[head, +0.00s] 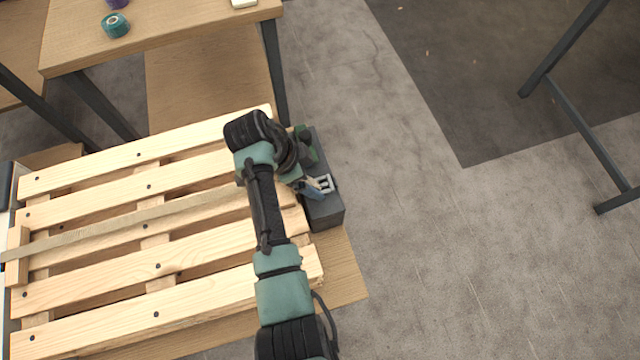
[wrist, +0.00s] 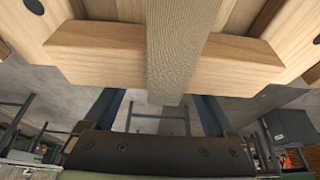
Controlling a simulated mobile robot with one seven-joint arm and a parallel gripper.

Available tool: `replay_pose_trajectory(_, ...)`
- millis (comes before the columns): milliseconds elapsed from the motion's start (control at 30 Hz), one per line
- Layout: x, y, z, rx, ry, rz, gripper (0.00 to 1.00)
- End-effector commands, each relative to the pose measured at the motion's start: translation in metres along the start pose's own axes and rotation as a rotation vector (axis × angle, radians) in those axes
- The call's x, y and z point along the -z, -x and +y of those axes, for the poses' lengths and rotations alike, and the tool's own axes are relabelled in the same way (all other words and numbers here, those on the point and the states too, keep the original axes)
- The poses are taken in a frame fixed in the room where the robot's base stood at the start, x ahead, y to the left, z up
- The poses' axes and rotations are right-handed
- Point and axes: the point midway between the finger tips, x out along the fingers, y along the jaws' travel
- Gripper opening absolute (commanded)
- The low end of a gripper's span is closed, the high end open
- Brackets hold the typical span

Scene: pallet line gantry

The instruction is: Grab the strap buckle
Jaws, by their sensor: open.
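A tan strap (head: 130,220) lies across the wooden pallet and passes under my arm toward the right edge. In the wrist view the strap (wrist: 178,50) hangs over the pallet's edge board toward my fingers. A pale metal buckle (head: 325,184) shows at the pallet's right side, beside my gripper (head: 314,187). The fingers are apart. I cannot tell whether either finger touches the buckle.
The slatted pallet (head: 90,290) rests on a wooden surface (head: 345,270). A dark grey block (head: 326,212) stands at its right end, close to my gripper. A table (head: 190,25) with a teal roll (head: 116,25) is behind. Floor to the right (head: 440,260) is clear.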

Motion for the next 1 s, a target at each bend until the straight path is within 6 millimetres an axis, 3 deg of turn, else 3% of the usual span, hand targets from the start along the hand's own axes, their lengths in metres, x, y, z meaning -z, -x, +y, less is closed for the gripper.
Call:
replay_pose_trajectory(233, -0.004, -0.038, 0.001, -0.002, 0.001, -0.001, 0.9)
replay_pose_trajectory(567, -0.003, -0.044, 0.0, 0.001, 0.001, 0.0, 0.9)
replay_pose_trajectory(1000, -0.003, -0.043, 0.0, 0.001, 0.001, 0.0, 0.11)
